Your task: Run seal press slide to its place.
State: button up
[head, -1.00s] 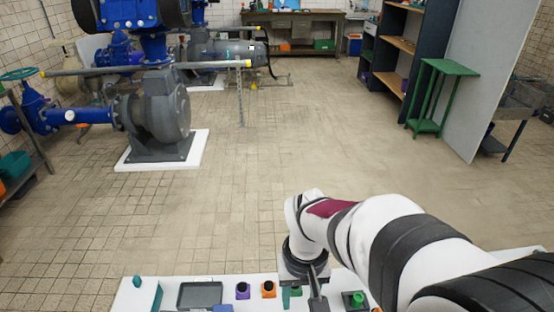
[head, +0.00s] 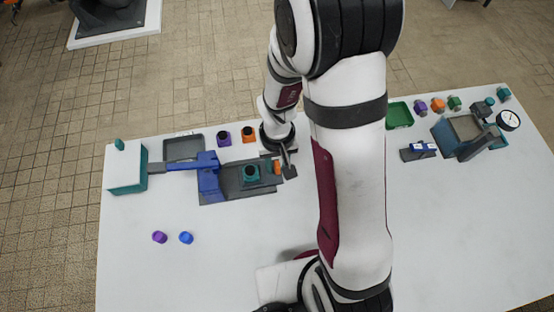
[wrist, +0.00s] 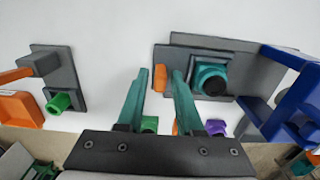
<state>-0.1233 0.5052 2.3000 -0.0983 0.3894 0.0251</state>
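The seal press slide (head: 235,187) is a dark grey plate carrying a teal block with a black ring (head: 251,172). An orange tab (head: 277,168) stands at its right end. The blue press frame (head: 208,176) stands over the left part of the base, and the teal block is to its right, outside the frame. My gripper (head: 289,167) is at the orange end. In the wrist view my gripper (wrist: 159,72) has its teal fingers apart, and the orange tab (wrist: 160,78) shows in the gap between the tips. Contact cannot be told.
A white-and-teal box (head: 126,176) stands left of the press. A grey tray (head: 183,148), a purple part (head: 223,138) and an orange part (head: 249,136) lie behind. Purple (head: 159,237) and blue (head: 186,238) caps lie in front. A gauge fixture (head: 470,135) is right. The front table is mostly clear.

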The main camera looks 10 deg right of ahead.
grip_shut()
dwell(1.1)
